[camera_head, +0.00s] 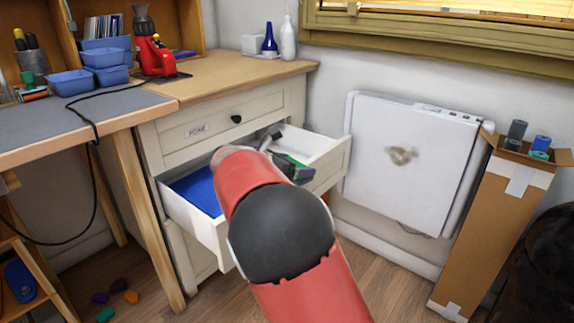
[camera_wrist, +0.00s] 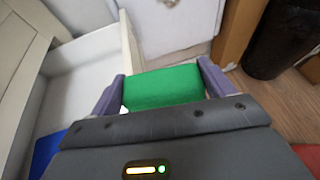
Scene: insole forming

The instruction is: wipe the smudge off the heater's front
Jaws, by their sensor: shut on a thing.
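The heater (camera_head: 370,120) is a flat white panel on the wall below the window. A brown-grey smudge (camera_head: 402,155) marks the upper middle of its front. My gripper (camera_wrist: 163,82) is shut on a green block (camera_wrist: 165,88), held between its two fingers. In the head view my gripper (camera_head: 288,160) is over the open drawer, left of the heater and apart from it. My red arm hides part of the drawer and of the gripper. A white surface at the top of the wrist view looks like the heater (camera_wrist: 170,25); no smudge shows there.
The open drawer (camera_head: 327,160) juts from the white cabinet, with a blue thing (camera_head: 198,188) inside. A tall cardboard box (camera_head: 490,225) holding small rolls or cans stands close to the heater's right. A dark bin-like shape (camera_head: 540,270) is at far right. Floor before the heater looks clear.

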